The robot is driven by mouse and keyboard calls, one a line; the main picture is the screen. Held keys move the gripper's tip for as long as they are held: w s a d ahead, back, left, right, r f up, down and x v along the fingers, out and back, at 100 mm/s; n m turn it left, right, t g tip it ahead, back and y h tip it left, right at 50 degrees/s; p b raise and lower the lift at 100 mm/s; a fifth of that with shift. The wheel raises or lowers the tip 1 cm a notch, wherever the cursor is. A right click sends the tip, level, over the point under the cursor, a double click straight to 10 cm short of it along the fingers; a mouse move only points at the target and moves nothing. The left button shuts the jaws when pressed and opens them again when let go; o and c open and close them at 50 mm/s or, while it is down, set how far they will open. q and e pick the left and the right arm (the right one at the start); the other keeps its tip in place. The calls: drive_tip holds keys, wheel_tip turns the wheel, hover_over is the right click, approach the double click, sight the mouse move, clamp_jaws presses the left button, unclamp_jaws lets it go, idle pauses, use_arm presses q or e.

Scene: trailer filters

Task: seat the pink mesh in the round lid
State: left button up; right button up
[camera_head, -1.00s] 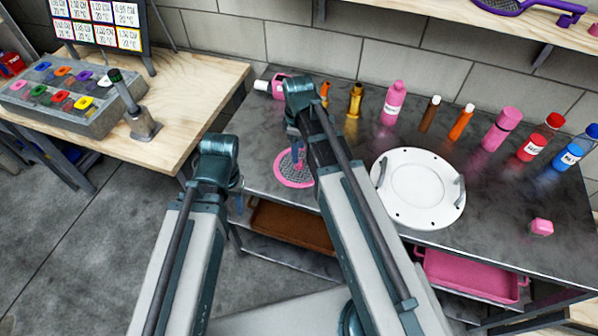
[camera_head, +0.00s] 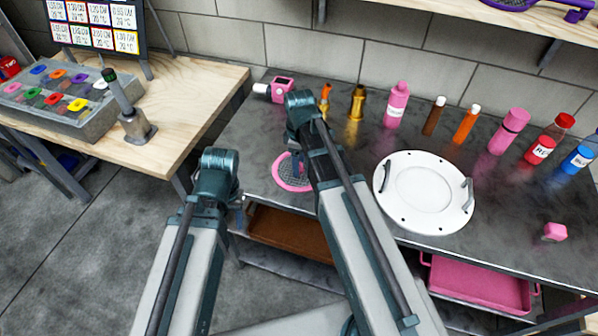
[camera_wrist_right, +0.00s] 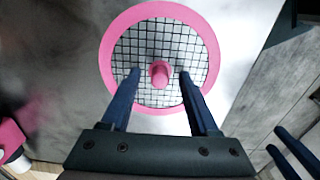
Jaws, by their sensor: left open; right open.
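The pink mesh (camera_head: 280,181), a round dark grid with a pink rim and a pink centre knob, lies flat on the dark worktop near its left front edge. My right gripper (camera_head: 294,176) is over it. In the right wrist view, the mesh (camera_wrist_right: 205,48) shows whole, and its knob (camera_wrist_right: 160,74) stands between the tips of the open fingers (camera_wrist_right: 159,77), with gaps visible on both sides. The round white lid (camera_head: 424,194), with two grey handles, lies on the worktop to the right. My left gripper (camera_head: 238,196) is open and empty by the worktop's front left edge.
Several bottles, including a pink one (camera_head: 396,104), stand along the back of the worktop (camera_head: 345,120). A small pink block (camera_head: 555,232) lies at the right. A brown tray (camera_head: 290,232) and a pink tray (camera_head: 480,285) sit below. A wooden table (camera_head: 190,110) stands left.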

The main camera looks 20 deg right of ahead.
clamp_jaws()
use_arm(q)
drive_tip(key=shift+r, duration=0.1)
